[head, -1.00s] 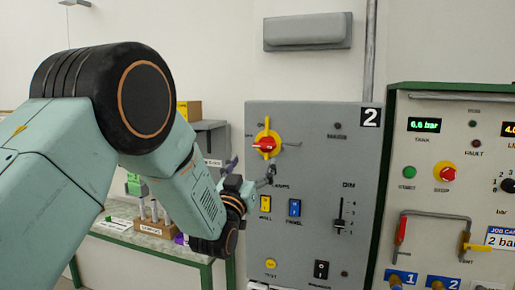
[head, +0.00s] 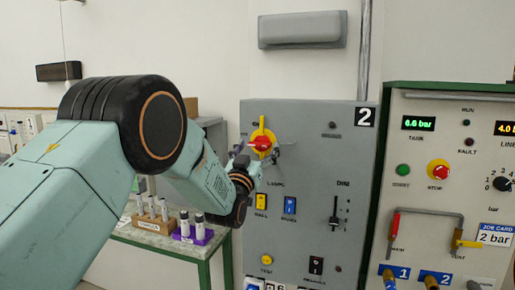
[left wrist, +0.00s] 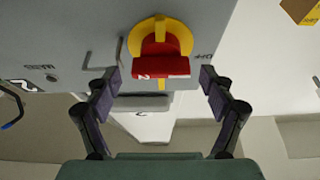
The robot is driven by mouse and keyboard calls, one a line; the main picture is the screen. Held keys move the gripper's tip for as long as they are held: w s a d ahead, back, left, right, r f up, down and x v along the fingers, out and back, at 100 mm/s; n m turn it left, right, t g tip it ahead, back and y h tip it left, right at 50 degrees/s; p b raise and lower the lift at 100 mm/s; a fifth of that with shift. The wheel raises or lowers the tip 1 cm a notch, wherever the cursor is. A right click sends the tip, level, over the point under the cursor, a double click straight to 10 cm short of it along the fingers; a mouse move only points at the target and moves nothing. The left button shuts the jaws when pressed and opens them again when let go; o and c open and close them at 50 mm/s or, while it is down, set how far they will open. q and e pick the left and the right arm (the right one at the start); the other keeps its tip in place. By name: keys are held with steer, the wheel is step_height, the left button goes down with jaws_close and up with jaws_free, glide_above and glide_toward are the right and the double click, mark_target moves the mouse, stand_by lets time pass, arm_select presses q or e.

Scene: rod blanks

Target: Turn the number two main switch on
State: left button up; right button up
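The number two main switch (head: 260,142) is a red handle on a yellow disc, high on the left of the grey panel (head: 315,190) marked 2. The left wrist view shows the red handle (left wrist: 163,62) large, crosswise on a yellow bar. My left gripper (head: 258,154) is at the switch, partly covering its lower side. In the left wrist view my left gripper (left wrist: 160,80) is open, with one dark finger on each side of the handle and clear gaps to both. My right gripper is not in view.
Below the switch are a yellow lamp rocker (head: 261,202), a blue rocker (head: 290,205) and a DIM slider (head: 335,212). A green-edged panel (head: 450,170) with gauges and valves stands to the right. A bench with a sample rack (head: 152,223) is at the left.

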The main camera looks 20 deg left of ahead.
arm_select(q)
steer(key=shift+w+a+f, duration=0.15)
steer(key=shift+a, duration=0.1)
steer(key=shift+c, duration=1.5)
steer(key=shift+s+d+r, duration=0.2)
steer(key=shift+s, duration=0.05)
steer(key=c, duration=0.3)
steer(key=shift+d, duration=0.1)
steer(key=shift+c, duration=0.7)
steer(key=shift+a, duration=0.2)
steer(key=c, duration=0.5)
steer(key=shift+d, duration=0.1)
steer(key=c, duration=0.4)
